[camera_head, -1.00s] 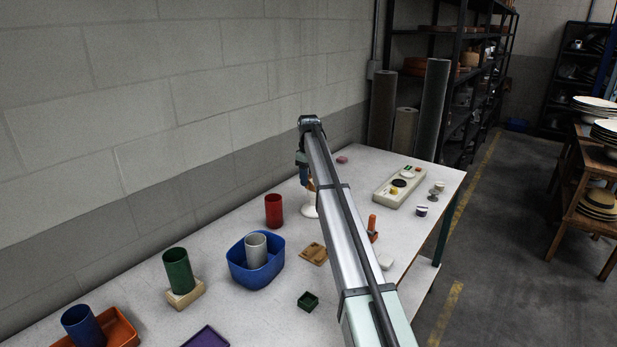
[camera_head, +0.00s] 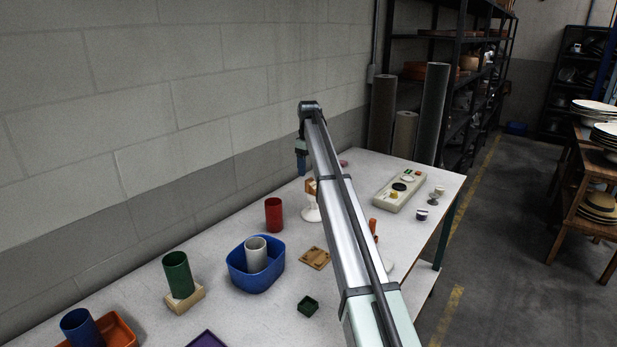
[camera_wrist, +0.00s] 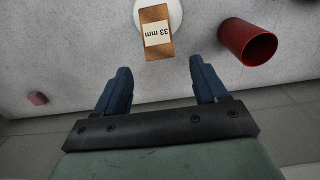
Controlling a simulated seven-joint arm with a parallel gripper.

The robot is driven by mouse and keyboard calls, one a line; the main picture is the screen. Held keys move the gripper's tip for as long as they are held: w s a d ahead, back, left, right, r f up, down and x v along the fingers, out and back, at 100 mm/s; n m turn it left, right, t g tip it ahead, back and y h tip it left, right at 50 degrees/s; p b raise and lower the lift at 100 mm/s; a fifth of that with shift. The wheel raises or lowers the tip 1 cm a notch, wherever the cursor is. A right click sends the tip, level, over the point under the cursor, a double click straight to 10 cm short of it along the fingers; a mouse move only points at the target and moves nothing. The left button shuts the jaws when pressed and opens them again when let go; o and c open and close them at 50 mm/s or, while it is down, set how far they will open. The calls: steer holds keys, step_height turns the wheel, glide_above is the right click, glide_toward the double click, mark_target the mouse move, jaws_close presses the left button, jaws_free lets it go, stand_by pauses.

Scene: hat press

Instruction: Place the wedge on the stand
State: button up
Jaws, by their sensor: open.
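The wedge (camera_head: 309,186) is a brown wooden block with a pale label reading "33 mm". It rests on top of the white round stand (camera_head: 312,212), beside my arm. In the wrist view the wedge (camera_wrist: 157,42) lies over the white stand (camera_wrist: 176,14), just beyond the fingertips. My gripper (camera_wrist: 158,68) has its two blue fingers spread with nothing between them. In the head view my gripper (camera_head: 302,164) hangs above and slightly left of the wedge, apart from it. My arm hides part of the stand's right side.
A red cup (camera_head: 274,214) stands left of the stand; it also shows in the wrist view (camera_wrist: 246,42). A blue bin (camera_head: 240,277) holds a grey cup. A brown wooden plate (camera_head: 315,258) lies in front. The wall runs close behind. A control box (camera_head: 384,200) sits right.

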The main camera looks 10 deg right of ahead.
mark_target(309, 179)
steer(key=shift+r, duration=3)
